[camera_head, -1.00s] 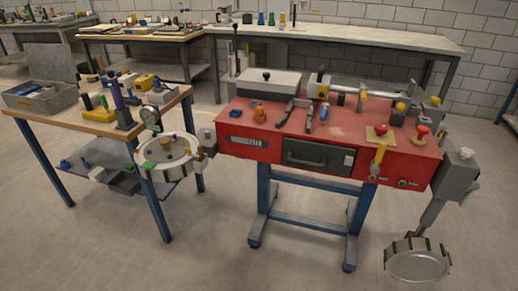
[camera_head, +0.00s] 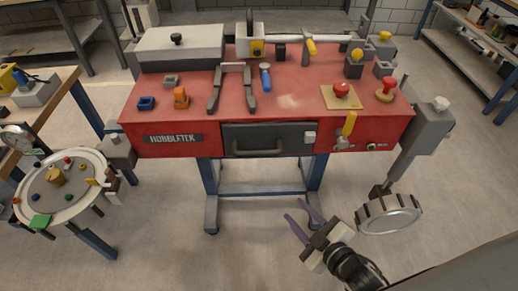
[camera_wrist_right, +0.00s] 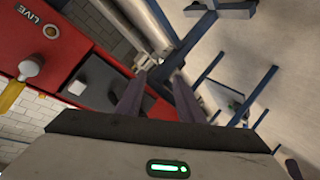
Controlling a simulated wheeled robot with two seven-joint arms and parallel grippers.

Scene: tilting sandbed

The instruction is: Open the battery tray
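The battery tray is most likely the dark drawer front (camera_head: 270,138) in the red bench's front face. It is flush with the face and looks shut. It has a bar handle (camera_head: 258,152) along its lower part and a small white block (camera_head: 309,137) at its right end. My right gripper (camera_head: 295,209) is open and empty, below and in front of the drawer, apart from it. In the right wrist view its two fingers (camera_wrist_right: 158,80) are spread, with a dark panel (camera_wrist_right: 100,92) on the red face to their left. My left gripper is out of view.
The red bench (camera_head: 290,100) carries tools, a red button (camera_head: 341,90) and a yellow lever (camera_head: 349,124) right of the drawer. A round tray (camera_head: 60,185) stands at left; a round metal pan (camera_head: 389,213) hangs at right. Floor before the drawer is clear.

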